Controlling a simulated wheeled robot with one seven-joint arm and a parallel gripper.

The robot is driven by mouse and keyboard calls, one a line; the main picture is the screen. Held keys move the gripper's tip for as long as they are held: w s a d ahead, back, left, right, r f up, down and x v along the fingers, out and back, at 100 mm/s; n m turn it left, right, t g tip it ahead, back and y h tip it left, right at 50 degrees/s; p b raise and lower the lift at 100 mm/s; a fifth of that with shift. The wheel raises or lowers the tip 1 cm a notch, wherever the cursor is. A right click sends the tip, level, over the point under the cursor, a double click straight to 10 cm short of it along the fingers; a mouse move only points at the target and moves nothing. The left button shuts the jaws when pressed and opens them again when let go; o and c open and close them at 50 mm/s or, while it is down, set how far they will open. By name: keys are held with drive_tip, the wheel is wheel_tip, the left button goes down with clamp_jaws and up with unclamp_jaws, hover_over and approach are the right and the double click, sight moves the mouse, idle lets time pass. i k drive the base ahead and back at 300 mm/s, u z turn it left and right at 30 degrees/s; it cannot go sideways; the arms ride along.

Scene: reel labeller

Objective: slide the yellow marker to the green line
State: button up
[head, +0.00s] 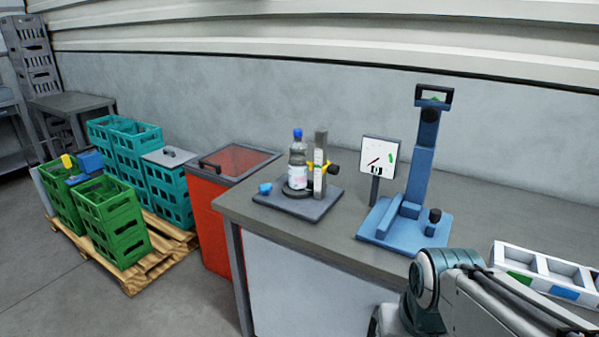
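The yellow marker (335,168) is a small yellow piece with a dark knob, on the upright grey post (320,150) of the bottle stand on the bench. The post carries a pale scale strip; it is too small for me to make out a green line on it. A bottle (298,165) with a blue cap and a pale label stands upright just left of the post, on a dark base plate (318,208). My gripper is not in view; only links of my arm show at the lower right, apart from the stand.
A dial (379,157) with a green patch and a tall blue stand (420,170) are to the right on the bench (350,250). A white divided tray (530,255) lies far right. A red bin (225,220) and green crates (110,220) on a pallet are left.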

sight(333, 170)
drive_tip(key=u, duration=0.2)
drive_tip(key=i, duration=1)
